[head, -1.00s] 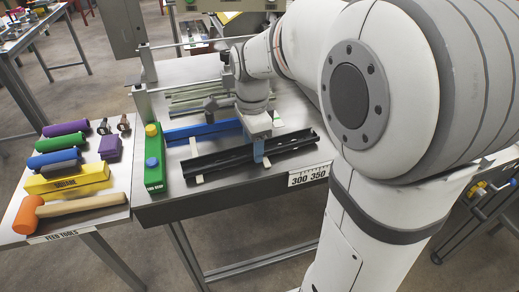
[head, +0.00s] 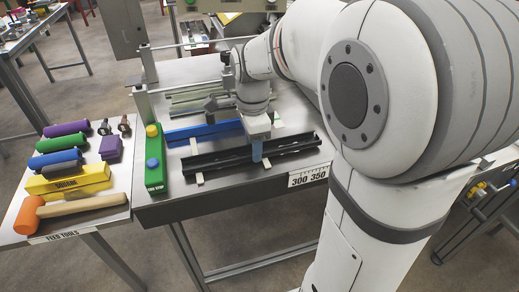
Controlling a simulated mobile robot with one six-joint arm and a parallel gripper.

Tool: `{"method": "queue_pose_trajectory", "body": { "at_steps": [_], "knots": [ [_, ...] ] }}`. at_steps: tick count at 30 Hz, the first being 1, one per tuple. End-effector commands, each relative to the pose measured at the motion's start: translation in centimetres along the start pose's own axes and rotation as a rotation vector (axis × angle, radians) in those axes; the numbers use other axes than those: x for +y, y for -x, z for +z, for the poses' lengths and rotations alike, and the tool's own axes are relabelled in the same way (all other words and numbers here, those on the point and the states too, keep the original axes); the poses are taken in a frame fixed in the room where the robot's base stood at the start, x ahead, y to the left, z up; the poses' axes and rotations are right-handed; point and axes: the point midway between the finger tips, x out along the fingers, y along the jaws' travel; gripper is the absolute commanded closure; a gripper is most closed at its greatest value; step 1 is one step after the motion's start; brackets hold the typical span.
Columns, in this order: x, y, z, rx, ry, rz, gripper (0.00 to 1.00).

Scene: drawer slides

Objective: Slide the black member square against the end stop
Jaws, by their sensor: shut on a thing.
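The black member (head: 215,161) is a long channel lying across the near part of the steel bench, on light strips. The green end stop (head: 155,166), with a blue and a yellow knob on top, stands to the left of it. A narrow gap shows between the member's left end and the end stop. My gripper (head: 257,151) points down with its blue fingers shut on the black member, right of its middle. The finger contact is partly hidden. I cannot tell exactly how square the member sits to the stop.
A blue rail (head: 203,131) lies just behind the black member, with several grey-green rails (head: 197,98) further back. My arm covers the right.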

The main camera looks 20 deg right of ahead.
Motion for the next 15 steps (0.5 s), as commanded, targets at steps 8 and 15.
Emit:
{"method": "queue_pose_trajectory", "body": {
  "at_steps": [8, 15],
  "knots": [
    [0.0, 0.0, 0.6, 0.0, 0.002, 0.0, 0.8],
    [0.0, 0.0, 1.3, 0.0, 0.001, 0.0, 0.8]
  ]
}}
